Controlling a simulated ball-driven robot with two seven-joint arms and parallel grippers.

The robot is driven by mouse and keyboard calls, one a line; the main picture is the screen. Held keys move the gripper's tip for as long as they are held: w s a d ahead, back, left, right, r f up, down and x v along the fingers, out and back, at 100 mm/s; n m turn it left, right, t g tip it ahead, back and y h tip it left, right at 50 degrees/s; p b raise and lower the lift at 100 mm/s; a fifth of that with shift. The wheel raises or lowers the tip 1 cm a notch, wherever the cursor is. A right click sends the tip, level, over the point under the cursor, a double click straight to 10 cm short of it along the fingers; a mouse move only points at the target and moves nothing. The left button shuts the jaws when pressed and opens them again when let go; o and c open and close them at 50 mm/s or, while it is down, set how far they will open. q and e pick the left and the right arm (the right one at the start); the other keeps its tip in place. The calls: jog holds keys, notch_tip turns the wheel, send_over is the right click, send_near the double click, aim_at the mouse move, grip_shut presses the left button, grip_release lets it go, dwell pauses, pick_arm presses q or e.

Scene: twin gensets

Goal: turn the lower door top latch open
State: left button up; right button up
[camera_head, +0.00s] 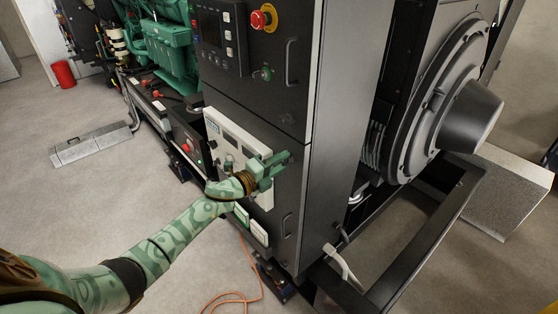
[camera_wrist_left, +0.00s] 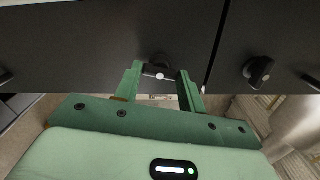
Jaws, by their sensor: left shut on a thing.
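The lower door (camera_head: 291,197) of the dark cabinet is closed. My left gripper (camera_head: 285,160) reaches its upper part from the left and covers the top latch in the head view. In the left wrist view, the fingers of my left gripper (camera_wrist_left: 160,77) are on both sides of the small black top latch (camera_wrist_left: 158,70) and shut on it. The latch's bar looks roughly crosswise between the fingertips. A second black latch (camera_wrist_left: 257,70) shows on the neighbouring panel, across a seam. My right gripper is not in view.
The upper door (camera_head: 268,92) bears a handle, a red emergency stop (camera_head: 264,18) and a display. A dark frame rail (camera_head: 425,240) juts out at right. An orange cable (camera_head: 240,298) lies on the floor.

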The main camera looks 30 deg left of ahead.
pick_arm(q)
jog(key=shift+n+p, duration=0.4)
jog(key=shift+n, duration=0.8)
jog(key=o, duration=1)
jog(key=shift+a, duration=0.1)
jog(key=shift+s, duration=0.15)
jog(key=b+v, duration=0.2)
jog(key=v, duration=1.4)
jog(key=shift+f, duration=0.1)
